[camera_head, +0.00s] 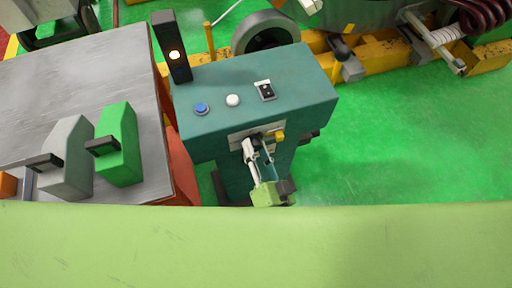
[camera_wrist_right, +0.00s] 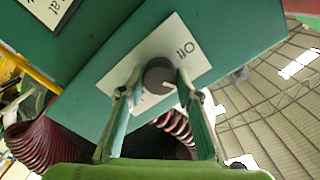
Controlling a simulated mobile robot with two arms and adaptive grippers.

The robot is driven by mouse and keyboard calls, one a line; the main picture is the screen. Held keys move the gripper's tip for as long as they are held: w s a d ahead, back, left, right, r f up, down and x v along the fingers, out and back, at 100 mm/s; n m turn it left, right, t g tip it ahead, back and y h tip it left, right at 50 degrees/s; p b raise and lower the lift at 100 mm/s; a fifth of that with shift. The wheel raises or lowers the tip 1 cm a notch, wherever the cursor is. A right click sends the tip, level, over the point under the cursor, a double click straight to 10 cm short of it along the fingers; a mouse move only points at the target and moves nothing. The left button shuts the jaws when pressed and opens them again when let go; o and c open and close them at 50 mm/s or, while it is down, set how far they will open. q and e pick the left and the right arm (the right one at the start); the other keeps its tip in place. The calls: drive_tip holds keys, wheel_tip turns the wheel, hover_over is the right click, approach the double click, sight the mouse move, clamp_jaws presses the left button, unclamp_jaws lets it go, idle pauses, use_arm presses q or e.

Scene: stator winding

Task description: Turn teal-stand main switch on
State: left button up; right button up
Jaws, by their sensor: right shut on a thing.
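The teal stand (camera_head: 255,90) stands in the middle of the head view. A pale label plate (camera_head: 237,140) is on its front face. In the right wrist view the plate (camera_wrist_right: 185,45) reads "Off" above a dark round switch knob (camera_wrist_right: 158,72); the rest of its text is hidden. My right gripper (camera_head: 260,146) is at this plate, coming from below. In the wrist view its fingers (camera_wrist_right: 159,82) are on both sides of the knob and shut on it. The knob's exact angle is hard to tell. My left gripper is not in view.
A blue button (camera_head: 201,108), a white button (camera_head: 232,100) and a small black switch (camera_head: 266,91) are on the stand's top. A dark post with a lit lamp (camera_head: 175,55) rises at its back left. A grey table (camera_head: 80,80) stands left. Green floor (camera_head: 400,140) is clear at right.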

drive_tip(key=m, duration=0.6)
drive_tip(key=shift+f, duration=0.1)
drive_tip(key=shift+m+b, duration=0.3)
drive_tip(key=shift+m, duration=0.1)
idle(0.3)
drive_tip(key=o, duration=1.1)
drive_tip(key=v, duration=1.2)
